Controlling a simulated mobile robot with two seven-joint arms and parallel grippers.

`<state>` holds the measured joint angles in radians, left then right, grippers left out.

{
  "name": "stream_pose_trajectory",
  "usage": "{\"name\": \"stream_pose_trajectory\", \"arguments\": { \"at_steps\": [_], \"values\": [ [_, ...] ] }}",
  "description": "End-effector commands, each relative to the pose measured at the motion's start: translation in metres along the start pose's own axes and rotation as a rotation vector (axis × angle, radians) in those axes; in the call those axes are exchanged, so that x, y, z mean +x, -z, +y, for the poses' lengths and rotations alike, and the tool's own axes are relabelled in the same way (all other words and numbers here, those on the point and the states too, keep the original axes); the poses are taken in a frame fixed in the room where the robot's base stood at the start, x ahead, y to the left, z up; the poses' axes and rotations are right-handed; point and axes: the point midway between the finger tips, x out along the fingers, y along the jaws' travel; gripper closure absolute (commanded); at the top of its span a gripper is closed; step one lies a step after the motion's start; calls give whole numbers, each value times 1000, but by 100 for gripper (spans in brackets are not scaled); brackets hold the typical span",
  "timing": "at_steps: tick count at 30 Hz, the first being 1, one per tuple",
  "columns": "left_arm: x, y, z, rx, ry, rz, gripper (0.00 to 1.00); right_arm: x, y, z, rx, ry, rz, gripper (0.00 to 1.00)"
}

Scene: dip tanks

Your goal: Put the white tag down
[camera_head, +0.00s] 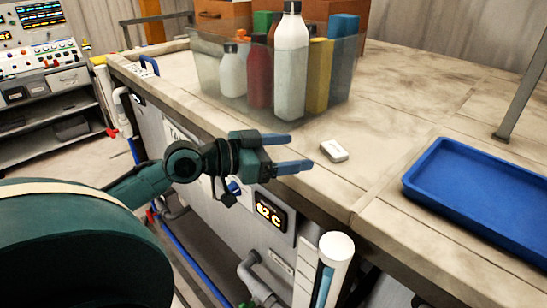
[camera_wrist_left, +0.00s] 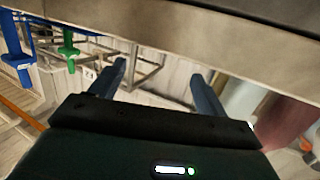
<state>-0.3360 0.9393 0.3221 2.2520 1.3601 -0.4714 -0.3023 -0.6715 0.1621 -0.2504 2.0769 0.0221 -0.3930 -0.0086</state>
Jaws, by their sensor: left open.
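The white tag (camera_head: 334,151) is a small pale block lying on the worktop, near its front edge, in the head view. My left gripper (camera_head: 300,153) is open and empty, with its two blue fingers pointing right toward the tag. The tag sits just beyond the fingertips, apart from them as far as I can tell. In the left wrist view the open fingers (camera_wrist_left: 162,80) have nothing between them, and I cannot make out the tag there. My right gripper is not in view.
A clear bin (camera_head: 217,58) of bottles stands behind the gripper. A blue tray (camera_head: 416,192) lies to the right, and a grey metal post (camera_head: 515,100) rises behind it. The worktop (camera_head: 410,95) between bin and tray is bare. A white cylinder (camera_head: 336,262) stands below the front edge.

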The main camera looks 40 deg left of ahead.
Motion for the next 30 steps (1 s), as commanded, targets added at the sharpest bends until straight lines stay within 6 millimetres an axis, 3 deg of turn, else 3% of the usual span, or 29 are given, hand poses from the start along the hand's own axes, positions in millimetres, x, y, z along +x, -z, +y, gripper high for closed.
{"name": "stream_pose_trajectory", "arguments": {
  "at_steps": [9, 30],
  "values": [
    [-27, -1, 0, -1, 1, 0, 24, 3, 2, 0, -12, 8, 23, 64],
    [-30, 0, 0, 0, 0, 1, 24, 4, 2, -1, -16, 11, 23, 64]
  ]
}}
